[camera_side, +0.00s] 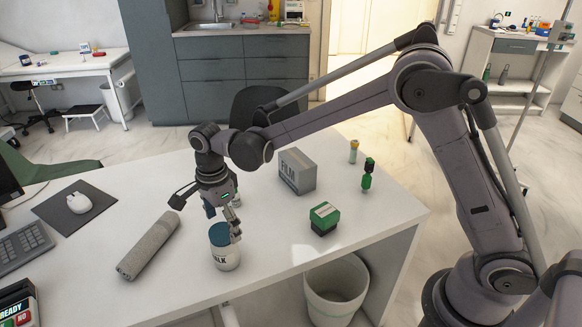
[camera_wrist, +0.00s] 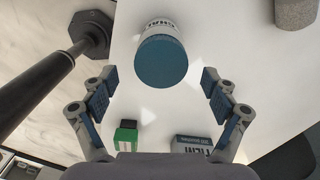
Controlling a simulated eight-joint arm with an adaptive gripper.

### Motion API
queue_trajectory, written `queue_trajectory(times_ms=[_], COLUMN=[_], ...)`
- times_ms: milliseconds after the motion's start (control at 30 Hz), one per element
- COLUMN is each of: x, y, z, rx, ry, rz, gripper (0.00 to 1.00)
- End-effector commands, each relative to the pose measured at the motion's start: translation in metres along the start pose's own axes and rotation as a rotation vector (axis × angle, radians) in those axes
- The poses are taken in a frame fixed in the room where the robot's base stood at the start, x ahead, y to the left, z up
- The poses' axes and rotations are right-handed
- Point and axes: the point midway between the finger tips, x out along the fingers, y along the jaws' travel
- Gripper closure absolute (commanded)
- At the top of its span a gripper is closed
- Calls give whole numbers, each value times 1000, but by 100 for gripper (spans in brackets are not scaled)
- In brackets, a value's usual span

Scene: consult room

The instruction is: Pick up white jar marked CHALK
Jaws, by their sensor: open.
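The white jar marked CHALK (camera_side: 225,258) stands upright on the white table near its front edge, with a blue lid. In the wrist view the jar (camera_wrist: 161,55) shows lid-first, at the top middle, beyond the fingertips. My gripper (camera_side: 222,217) is just above and behind the jar in the side view and partly overlaps it. In the wrist view my gripper (camera_wrist: 158,90) is open, one blue-padded finger on each side, with nothing between the pads. Whether a finger touches the jar I cannot tell.
A grey cylinder (camera_side: 149,246) lies left of the jar. A green-and-black box (camera_side: 324,218), a grey FILM box (camera_side: 298,171) and a small green-and-black item (camera_side: 367,174) stand to the right. A mouse (camera_side: 79,202) is at left. A white bin (camera_side: 336,289) stands below the table.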

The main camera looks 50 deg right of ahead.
Motion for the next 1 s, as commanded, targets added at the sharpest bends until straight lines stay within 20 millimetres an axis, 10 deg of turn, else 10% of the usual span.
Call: queue_trajectory(times_ms=[933, 1000], x=[69, 69], y=[-1, -1], z=[7, 7], rx=[-2, -2], ry=[0, 0], rz=[-1, -1], gripper=[14, 34])
